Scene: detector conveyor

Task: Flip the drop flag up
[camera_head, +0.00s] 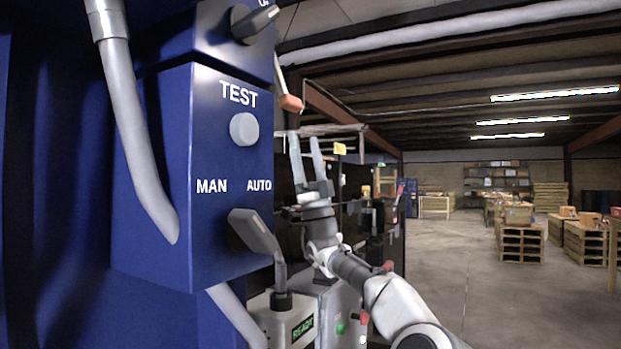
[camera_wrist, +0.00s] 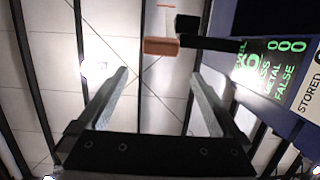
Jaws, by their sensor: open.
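An orange flag (camera_head: 291,103) hangs at the lower end of a thin pale rod beside the blue control box. In the wrist view the orange flag (camera_wrist: 161,45) shows near the top, with a black bar running right from it. My gripper (camera_head: 304,138) points upward just below the flag, open and empty. In the wrist view the two fingers of my gripper (camera_wrist: 160,74) stand apart, with the flag beyond and between their tips. No contact with the flag shows.
The blue control box (camera_head: 150,190) with a TEST button (camera_head: 244,129) and a MAN/AUTO switch (camera_head: 252,232) fills the left. A green-lettered display (camera_wrist: 268,72) is at the wrist view's right. Open floor (camera_head: 470,290) lies right, with pallets (camera_head: 520,243) farther off.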

